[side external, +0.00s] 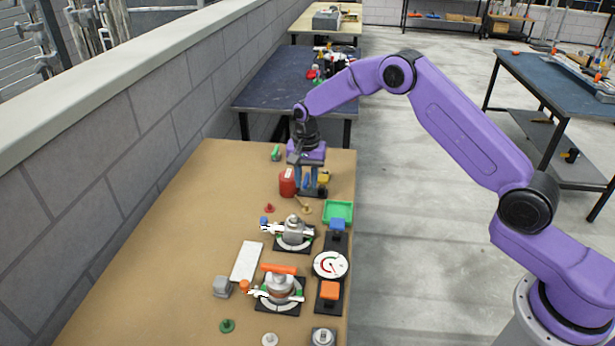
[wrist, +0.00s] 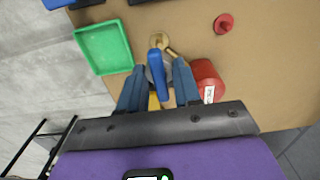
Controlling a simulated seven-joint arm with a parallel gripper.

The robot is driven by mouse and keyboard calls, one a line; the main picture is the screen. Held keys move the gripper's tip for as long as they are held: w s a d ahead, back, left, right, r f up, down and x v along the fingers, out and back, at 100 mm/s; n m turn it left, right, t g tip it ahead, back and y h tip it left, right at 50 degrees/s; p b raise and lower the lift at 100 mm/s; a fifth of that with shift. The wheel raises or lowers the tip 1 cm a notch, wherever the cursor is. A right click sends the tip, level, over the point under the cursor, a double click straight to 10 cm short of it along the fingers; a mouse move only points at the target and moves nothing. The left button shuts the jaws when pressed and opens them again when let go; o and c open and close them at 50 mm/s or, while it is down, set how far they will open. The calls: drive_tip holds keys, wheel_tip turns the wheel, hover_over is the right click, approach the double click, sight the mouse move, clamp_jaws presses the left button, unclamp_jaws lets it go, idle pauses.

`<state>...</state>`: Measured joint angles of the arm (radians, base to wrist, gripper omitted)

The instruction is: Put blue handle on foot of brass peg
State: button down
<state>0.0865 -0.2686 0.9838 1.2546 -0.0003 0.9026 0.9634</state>
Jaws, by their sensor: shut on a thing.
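The blue handle (wrist: 157,72) is a rounded blue bar held between the two blue fingers of my gripper (wrist: 160,67). In the side external view my gripper (side external: 307,182) points down near the far end of the bench. The brass peg (side external: 305,208) lies on the bench just on the near side of the gripper. In the wrist view the brass peg (wrist: 159,40) has a round foot right at the handle's tip, with its stem slanting to the lower right. The handle's tip overlaps the foot in that picture; I cannot tell whether they touch.
A red can (side external: 287,182) stands close beside the gripper. A red peg (side external: 269,208) is nearby, and a green tray (side external: 338,211) lies to the right. Two dial fixtures (side external: 294,234) (side external: 280,287) stand nearer. Open bench lies along the wall at left.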

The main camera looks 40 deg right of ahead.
sight(307, 191)
drive_tip(key=shift+f, duration=2.3)
drive_tip(key=shift+f, duration=1.5)
idle(1.2)
drive_tip(key=shift+c, duration=1.9)
unclamp_jaws()
drive_tip(key=shift+r, duration=3.75)
